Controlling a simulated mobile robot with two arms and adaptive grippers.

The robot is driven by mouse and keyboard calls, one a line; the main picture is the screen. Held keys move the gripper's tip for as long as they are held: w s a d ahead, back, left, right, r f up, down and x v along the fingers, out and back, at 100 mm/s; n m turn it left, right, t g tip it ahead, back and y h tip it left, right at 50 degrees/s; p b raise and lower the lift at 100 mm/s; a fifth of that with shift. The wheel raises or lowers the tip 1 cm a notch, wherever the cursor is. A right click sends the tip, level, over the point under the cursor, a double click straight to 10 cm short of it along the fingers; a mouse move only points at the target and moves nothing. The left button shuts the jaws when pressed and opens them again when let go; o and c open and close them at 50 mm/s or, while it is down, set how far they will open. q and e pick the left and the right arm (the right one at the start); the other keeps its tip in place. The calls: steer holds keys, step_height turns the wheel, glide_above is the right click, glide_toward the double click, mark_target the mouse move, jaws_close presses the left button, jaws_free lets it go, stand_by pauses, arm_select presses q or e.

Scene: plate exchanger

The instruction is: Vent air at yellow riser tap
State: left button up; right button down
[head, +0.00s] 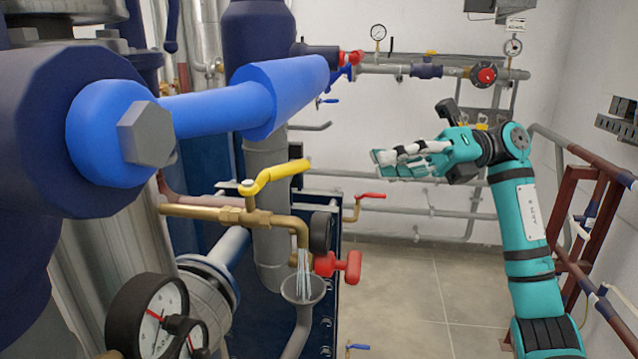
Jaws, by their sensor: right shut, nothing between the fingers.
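The yellow-handled tap (276,175) sits on a brass pipe (192,211) in the middle of the head view. Its lever points right and slightly up from its pivot. The brass pipe bends down at its right end, and a thin clear stream (303,268) runs from it into a grey funnel (303,291). My right gripper (381,163) is shut and empty, in the air to the right of the yellow lever and apart from it, fingers pointing left. My left gripper is not in view.
A large blue valve lever (290,95) fills the upper left. A red handle (340,266) is close to the funnel's right. A pressure gauge (152,318) stands lower left. Brown railings (585,235) border the right. The floor (405,295) between is clear.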

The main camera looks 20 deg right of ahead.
steer(key=s+a+m+t+h+b, duration=0.2)
steer(key=s+m+t, duration=0.5)
steer(key=s+m, duration=0.4)
steer(key=m+p, duration=0.2)
steer(key=p, duration=0.2)
glide_toward(276, 173)
steer(key=s+a, duration=0.2)
steer(key=a, duration=0.1)
steer(key=w, duration=0.2)
steer(key=w+a, duration=0.1)
steer(key=w, duration=0.1)
steer(key=shift+w+a+p, duration=0.2)
steer(key=shift+p, duration=0.15)
